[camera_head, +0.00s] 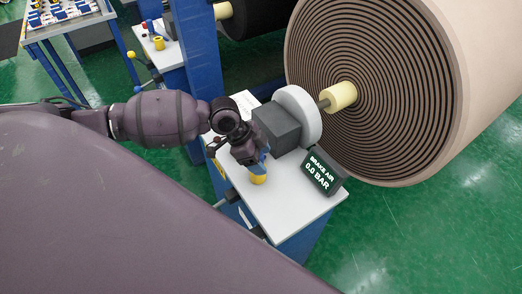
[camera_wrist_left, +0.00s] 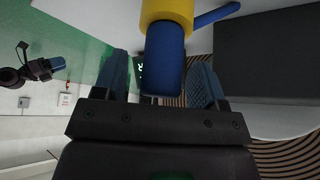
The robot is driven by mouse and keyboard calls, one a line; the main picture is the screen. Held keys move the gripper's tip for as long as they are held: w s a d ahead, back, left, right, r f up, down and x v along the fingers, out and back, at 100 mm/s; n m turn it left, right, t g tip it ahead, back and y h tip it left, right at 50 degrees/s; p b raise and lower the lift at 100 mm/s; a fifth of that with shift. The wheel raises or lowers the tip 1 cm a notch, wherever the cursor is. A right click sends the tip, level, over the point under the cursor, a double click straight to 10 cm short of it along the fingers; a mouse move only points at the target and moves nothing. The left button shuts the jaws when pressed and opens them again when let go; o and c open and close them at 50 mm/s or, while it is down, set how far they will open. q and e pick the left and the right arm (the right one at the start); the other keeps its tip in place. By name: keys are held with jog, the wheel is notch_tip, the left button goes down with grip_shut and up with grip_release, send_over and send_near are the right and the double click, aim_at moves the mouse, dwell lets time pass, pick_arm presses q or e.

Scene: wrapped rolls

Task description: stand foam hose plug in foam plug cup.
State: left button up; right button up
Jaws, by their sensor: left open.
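The foam hose plug, a blue rounded cylinder (camera_wrist_left: 165,58), is in the wrist view with one end at the yellow foam plug cup (camera_wrist_left: 166,9). It appears to stand in the cup, though the exact seating is hard to see. In the head view the cup (camera_head: 258,180) is on the white bench top (camera_head: 289,207), and the plug is mostly hidden by the gripper. My left gripper (camera_wrist_left: 160,84) is open, its blue fingers on either side of the plug with visible gaps.
A dark grey block (camera_head: 277,130) with a pale disc (camera_head: 299,114) stands behind the cup. A black display (camera_head: 323,172) reads "BRAKE AIR 0.0 BAR" to the right. A huge wrapped roll (camera_head: 370,90) is beyond the bench. Another yellow cup (camera_head: 158,43) is on a far bench.

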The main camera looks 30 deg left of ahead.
pick_arm(q)
jog(key=v, duration=1)
jog(key=shift+r+p, duration=0.15)
jog(key=shift+p, duration=0.3)
jog(key=shift+s+a, duration=0.1)
jog(key=shift+a, duration=0.05)
